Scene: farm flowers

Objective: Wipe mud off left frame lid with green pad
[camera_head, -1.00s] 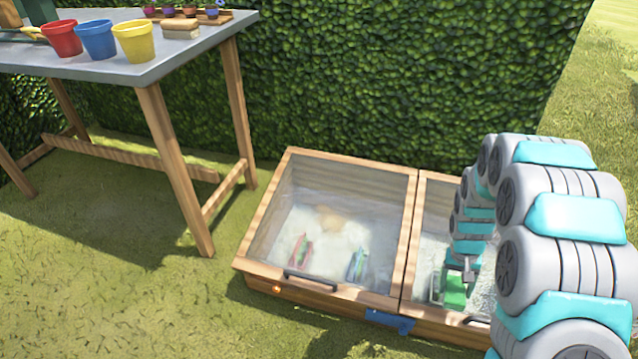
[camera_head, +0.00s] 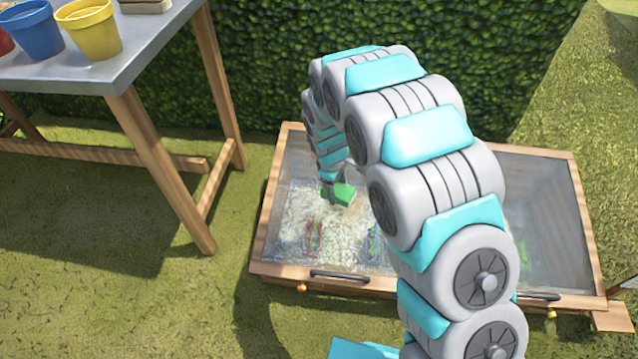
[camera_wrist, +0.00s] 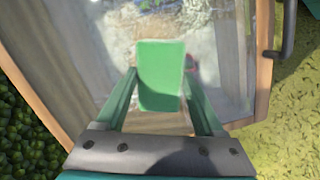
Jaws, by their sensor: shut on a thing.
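The left frame lid (camera_head: 262,228) is a glass pane in a wooden rim with a dark front handle; its glass and rim also fill much of the wrist view (camera_wrist: 262,75). My gripper (camera_head: 336,186) is over the lid's upper middle, shut on the green pad (camera_head: 341,194). In the wrist view the pad (camera_wrist: 160,62) sits between the two green fingers of my gripper (camera_wrist: 160,80). I cannot tell whether the pad touches the glass. No clear mud patch shows; my arm and the pad hide part of the lid.
The right frame lid (camera_head: 575,215) lies beside it, partly behind my arm. Red (camera_head: 313,238) and blue-green (camera_head: 375,243) items show under the left glass. A grey-topped table (camera_head: 120,72) with blue (camera_head: 35,30) and yellow (camera_head: 90,30) pots stands left. A hedge (camera_head: 270,70) rises behind.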

